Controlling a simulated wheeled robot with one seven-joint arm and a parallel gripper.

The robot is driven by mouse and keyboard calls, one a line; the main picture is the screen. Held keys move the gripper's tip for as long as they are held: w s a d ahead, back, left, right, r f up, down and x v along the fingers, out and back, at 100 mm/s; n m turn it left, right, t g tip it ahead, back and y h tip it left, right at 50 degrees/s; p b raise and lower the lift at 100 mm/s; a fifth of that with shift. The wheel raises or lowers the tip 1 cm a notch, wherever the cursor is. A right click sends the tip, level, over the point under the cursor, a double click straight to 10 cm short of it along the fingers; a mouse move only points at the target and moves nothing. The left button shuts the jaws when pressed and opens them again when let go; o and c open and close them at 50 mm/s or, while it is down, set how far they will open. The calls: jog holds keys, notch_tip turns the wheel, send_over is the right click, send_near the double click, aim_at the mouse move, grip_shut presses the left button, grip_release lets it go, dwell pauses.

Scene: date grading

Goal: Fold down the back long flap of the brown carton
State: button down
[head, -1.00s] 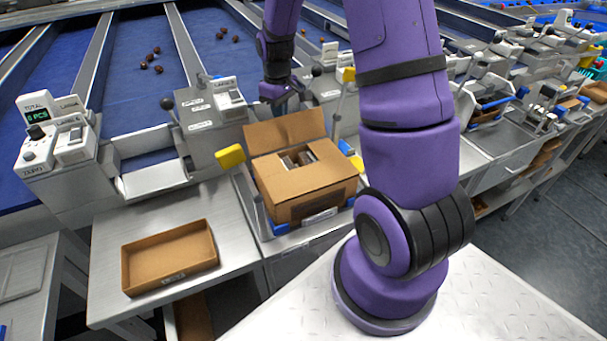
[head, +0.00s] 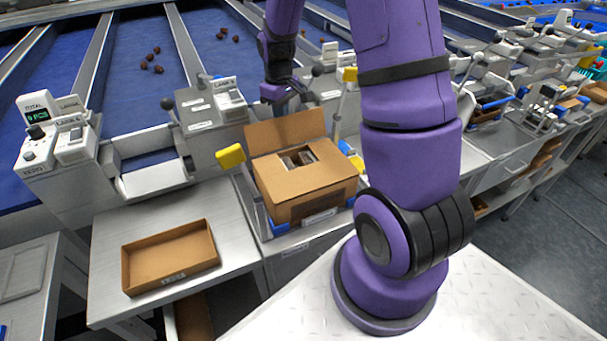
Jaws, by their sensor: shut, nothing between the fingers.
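The brown carton (head: 312,191) stands in a metal holder on the bench at the middle of the head view. Its back long flap (head: 285,131) stands up, tilted a little backward. The front and side flaps look folded in, leaving an opening at the top through which some contents show. My gripper (head: 284,106) is behind the raised back flap, near its top edge. It is shut and empty, and its tips are partly hidden by the flap. I cannot tell whether it touches the flap.
Yellow-tipped levers (head: 231,156) flank the carton. An empty shallow brown tray (head: 170,258) lies on the bench to the left. Grey control boxes (head: 211,112) stand behind and left of the carton. Blue sorting lanes with several dates lie beyond.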

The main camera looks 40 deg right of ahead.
jog(key=shift+s+a+f, duration=0.1)
jog(key=shift+s+a, duration=0.1)
jog(key=shift+s, duration=0.5)
jog(key=shift+s+a, duration=0.2)
jog(key=shift+s, duration=0.55)
jog(key=shift+s+a+f, duration=0.1)
jog(key=shift+s+a, duration=0.1)
jog(key=shift+s, duration=0.5)
jog(key=shift+s+a+r, duration=0.2)
jog(key=shift+s+a, duration=0.05)
jog(key=shift+s, duration=0.5)
jog(key=shift+s+a+r, duration=0.15)
jog(key=shift+s+a, duration=0.05)
jog(key=shift+s, duration=0.7)
jog(key=shift+s+a, duration=0.2)
jog(key=shift+s, duration=0.4)
jog(key=shift+s+a, duration=0.2)
jog(key=shift+s, duration=0.4)
jog(key=shift+r, duration=0.1)
notch_tip(320, 180, up, 11)
send_over(288, 134)
jog(key=s+a, duration=0.2)
jog(key=s, duration=0.4)
jog(key=shift+w+d, duration=0.15)
